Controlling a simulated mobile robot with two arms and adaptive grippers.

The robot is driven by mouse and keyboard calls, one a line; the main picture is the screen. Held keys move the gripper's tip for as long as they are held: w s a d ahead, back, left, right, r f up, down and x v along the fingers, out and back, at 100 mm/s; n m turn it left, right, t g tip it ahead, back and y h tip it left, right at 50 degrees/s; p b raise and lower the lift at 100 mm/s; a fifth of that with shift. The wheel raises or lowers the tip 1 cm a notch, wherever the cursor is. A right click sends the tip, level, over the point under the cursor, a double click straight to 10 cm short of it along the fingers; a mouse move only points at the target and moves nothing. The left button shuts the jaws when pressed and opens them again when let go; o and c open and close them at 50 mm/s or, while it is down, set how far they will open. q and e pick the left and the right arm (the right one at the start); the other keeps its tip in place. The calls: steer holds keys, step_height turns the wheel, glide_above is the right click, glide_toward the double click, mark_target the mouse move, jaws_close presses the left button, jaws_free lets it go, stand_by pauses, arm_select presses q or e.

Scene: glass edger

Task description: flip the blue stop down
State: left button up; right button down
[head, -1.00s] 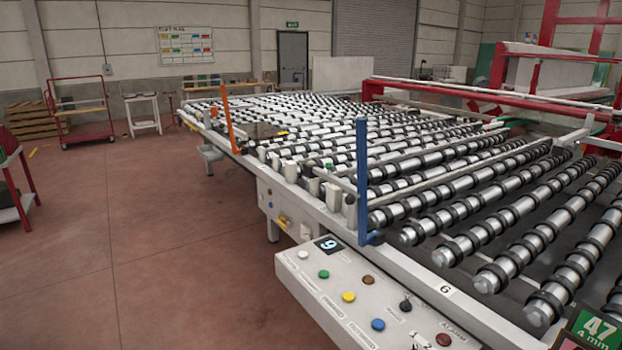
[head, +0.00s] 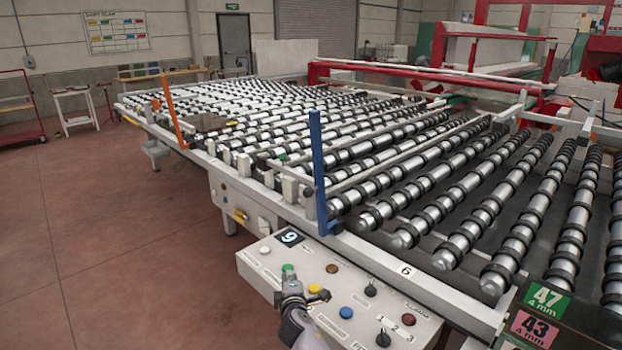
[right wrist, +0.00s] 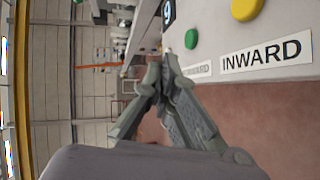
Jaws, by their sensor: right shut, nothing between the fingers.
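The blue stop (head: 317,170) is an upright blue bar at the near edge of the roller table (head: 362,258). It stands clear of my grippers, just behind the control panel. My right gripper (head: 291,281) is low in the head view, over the left part of the panel and close to its green button (head: 288,268). It is shut and empty. In the right wrist view its fingertips (right wrist: 168,62) meet beside the panel, near the green button (right wrist: 191,39). My left gripper is not in view.
The control panel (head: 272,256) carries several coloured buttons and knobs beneath the stop. An orange stop (head: 173,113) stands upright farther along the table edge. Green and pink number cards (head: 540,300) are at lower right. The floor (head: 120,230) at left is clear.

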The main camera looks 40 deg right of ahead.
steer(key=w+d+r+h+p, duration=0.1)
steer(key=d+r+h, duration=0.1)
steer(key=r, duration=0.8)
steer(key=d+r+t+h+p, duration=0.1)
steer(key=d+r+h, duration=0.1)
steer(key=r, duration=0.8)
steer(key=shift+w+d+r, duration=0.35)
steer(key=shift+d, duration=0.45)
